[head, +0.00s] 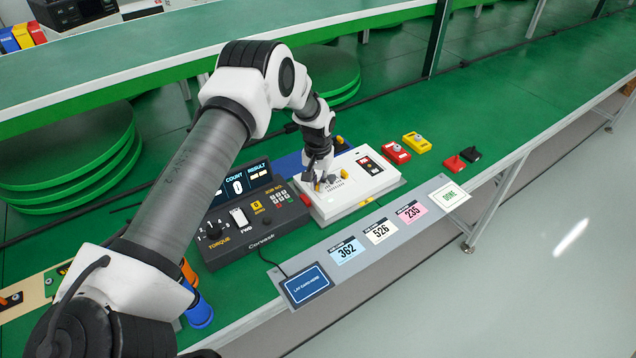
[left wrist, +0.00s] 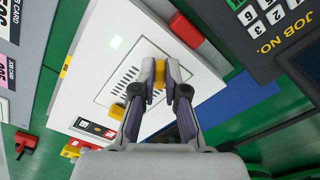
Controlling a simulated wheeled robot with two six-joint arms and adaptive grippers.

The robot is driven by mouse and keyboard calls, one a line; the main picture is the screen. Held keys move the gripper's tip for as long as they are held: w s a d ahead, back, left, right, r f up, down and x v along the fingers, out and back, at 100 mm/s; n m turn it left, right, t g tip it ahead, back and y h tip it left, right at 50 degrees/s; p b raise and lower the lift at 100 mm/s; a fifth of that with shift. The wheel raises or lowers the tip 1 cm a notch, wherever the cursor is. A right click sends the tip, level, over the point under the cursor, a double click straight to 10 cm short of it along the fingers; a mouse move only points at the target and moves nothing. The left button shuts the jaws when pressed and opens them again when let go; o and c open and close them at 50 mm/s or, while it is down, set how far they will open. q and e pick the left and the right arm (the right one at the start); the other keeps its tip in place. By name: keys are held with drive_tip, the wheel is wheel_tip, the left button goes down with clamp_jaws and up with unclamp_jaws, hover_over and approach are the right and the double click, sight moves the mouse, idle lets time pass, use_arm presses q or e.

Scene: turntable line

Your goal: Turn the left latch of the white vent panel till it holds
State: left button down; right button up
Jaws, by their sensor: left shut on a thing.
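The white vent panel (left wrist: 103,85), with dark slots, lies on top of a white box (head: 335,202) on the green bench. My left gripper (left wrist: 160,92) is over the panel's left side, its fingers shut on the left latch (left wrist: 160,72), a yellow knob. The fingers hide part of it, and its exact angle cannot be told. The right latch (head: 344,173) is yellow too and stands free; it also shows in the left wrist view (left wrist: 117,112). My right gripper is not in view.
A dark torque controller (head: 245,220) stands close to the left of the box. A grey strip with job cards (head: 380,231) runs along the front edge. Red (head: 397,152) and yellow (head: 417,142) switch boxes are behind right.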

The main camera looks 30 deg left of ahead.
use_arm(q)
drive_tip(key=m+b, duration=0.2)
drive_tip(key=m, duration=0.1)
drive_tip(key=shift+a+f, duration=0.1)
drive_tip(key=shift+f, duration=0.05)
drive_tip(key=shift+a+m+b, duration=0.1)
drive_tip(key=shift+m+b, duration=0.6)
drive_tip(key=shift+m, duration=1.2)
drive_tip(key=c, duration=1.2)
unclamp_jaws()
wheel_tip(320, 180, up, 12)
